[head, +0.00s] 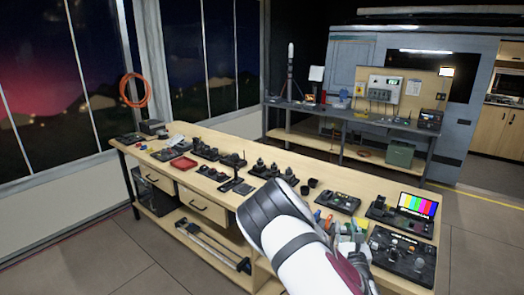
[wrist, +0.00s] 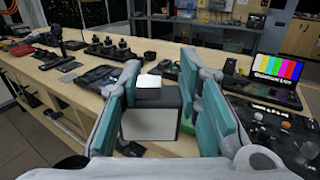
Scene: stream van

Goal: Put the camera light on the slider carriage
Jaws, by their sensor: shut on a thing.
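My gripper (wrist: 160,72) is shut on the camera light (wrist: 150,124) in the wrist view. The light is a dark box with a pale front panel and sits between the teal finger pads. A small white piece (wrist: 149,81) shows at its top; I cannot tell whether it is part of the light. In the head view my arm hides the gripper and the light. A long silver rail (head: 208,246) with dark ends lies on the lower shelf; I cannot tell whether it is the slider. I cannot make out the slider carriage for certain.
A control panel (head: 403,254) lies at the front right. A grey back bench (head: 352,118) holds more equipment. The left floor is clear.

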